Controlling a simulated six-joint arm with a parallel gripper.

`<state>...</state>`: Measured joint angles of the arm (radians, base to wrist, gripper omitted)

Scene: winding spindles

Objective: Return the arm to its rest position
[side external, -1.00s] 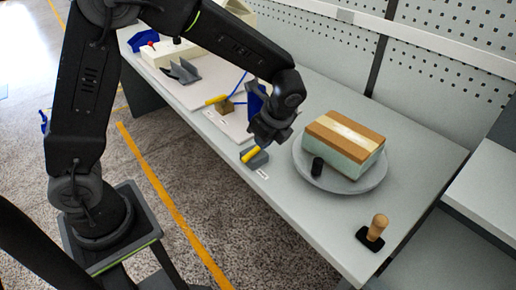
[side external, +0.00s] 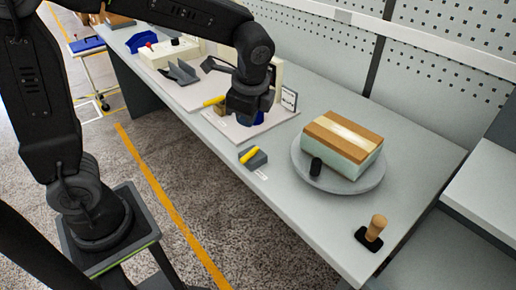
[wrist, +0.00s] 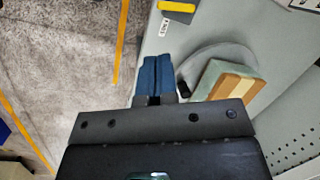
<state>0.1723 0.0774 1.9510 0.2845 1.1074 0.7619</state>
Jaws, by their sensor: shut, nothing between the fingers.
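My gripper (side external: 250,116) hangs over the white board at the middle of the bench in the side view. Its blue fingers are pressed together in the wrist view (wrist: 153,78), with nothing between them. The arm is bent, with its forearm reaching across the top of the side view. The gripper is apart from the grey block with a yellow bar (side external: 253,157), which lies in front of it on the bench. That yellow bar also shows at the top of the wrist view (wrist: 178,7).
A round grey plate (side external: 352,188) bears a wood-topped block (side external: 342,140) and a small black cylinder (side external: 316,167). A wooden-handled stamp (side external: 373,232) stands near the front right edge. The white board (side external: 285,115) holds small parts. A perforated wall backs the bench.

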